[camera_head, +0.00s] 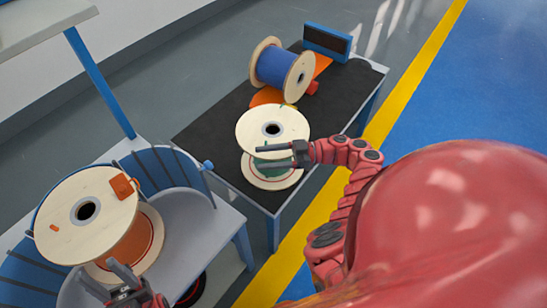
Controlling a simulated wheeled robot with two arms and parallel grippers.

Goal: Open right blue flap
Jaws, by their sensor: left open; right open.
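The right blue flap (165,173) is a curved, slatted blue guard behind and right of a large wooden spool of orange cable (68,222). A blue knob (208,165) sits at its right end. Another blue slatted guard (28,272) curves round the spool's left side. My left gripper (97,268) is open at the bottom left, by the spool's lower front edge and apart from the right flap. My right gripper (257,157) is open, its fingers pointing left across a green-cable spool (272,124), to the right of the flap and knob. I cannot tell whether it touches that spool.
A black-topped table (215,125) carries the green-cable spool, a blue-cable spool (282,68) and a blue box (327,42). A blue post (100,82) rises behind the flap. Grey floor (130,70) is clear beyond.

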